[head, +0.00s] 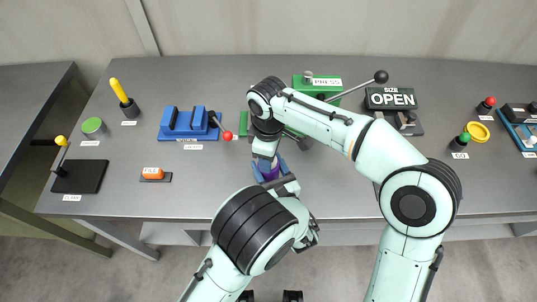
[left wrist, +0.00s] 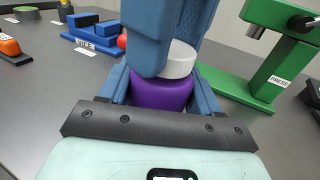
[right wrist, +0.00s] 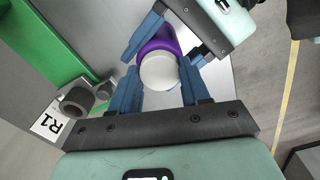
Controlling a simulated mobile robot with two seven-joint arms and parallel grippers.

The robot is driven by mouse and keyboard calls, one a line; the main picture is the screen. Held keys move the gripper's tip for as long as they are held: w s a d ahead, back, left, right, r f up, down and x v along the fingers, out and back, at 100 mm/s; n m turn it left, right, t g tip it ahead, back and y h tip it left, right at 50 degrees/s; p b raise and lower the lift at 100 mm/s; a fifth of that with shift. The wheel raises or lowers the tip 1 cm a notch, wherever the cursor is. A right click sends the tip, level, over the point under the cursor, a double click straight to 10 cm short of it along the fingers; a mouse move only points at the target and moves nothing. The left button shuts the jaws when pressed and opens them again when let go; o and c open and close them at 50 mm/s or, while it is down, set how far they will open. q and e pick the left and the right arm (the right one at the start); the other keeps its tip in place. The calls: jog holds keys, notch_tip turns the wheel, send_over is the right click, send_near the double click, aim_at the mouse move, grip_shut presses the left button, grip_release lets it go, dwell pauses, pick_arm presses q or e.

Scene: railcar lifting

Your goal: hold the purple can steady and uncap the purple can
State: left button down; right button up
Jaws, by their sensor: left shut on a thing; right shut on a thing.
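The purple can (head: 269,172) stands upright, mostly hidden in the head view between my two grippers. In the left wrist view its purple body (left wrist: 160,94) shows with a pale grey-white cap (left wrist: 183,60) on top. My left gripper (head: 272,180) is shut around the can's body from the side. My right gripper (right wrist: 158,80) comes down from above and is shut on the cap (right wrist: 158,71). In the left wrist view one blue finger of it covers part of the cap. The body (right wrist: 160,43) also shows beyond the cap in the right wrist view.
A green press (left wrist: 262,60) stands close to the can at the back right. A blue vice (head: 188,124) with a red-knobbed lever is to the left, with an orange fuse (head: 152,173) nearer the front. A black OPEN sign (head: 390,98) stands behind my right arm.

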jog(key=n, duration=0.4)
jog(key=shift+n, duration=0.3)
jog(key=n, duration=0.6)
jog(key=shift+r, duration=0.15)
jog(key=shift+r, duration=1)
jog(key=shift+r, duration=2)
pick_arm(q)
jog(key=shift+c, duration=0.7)
grip_release()
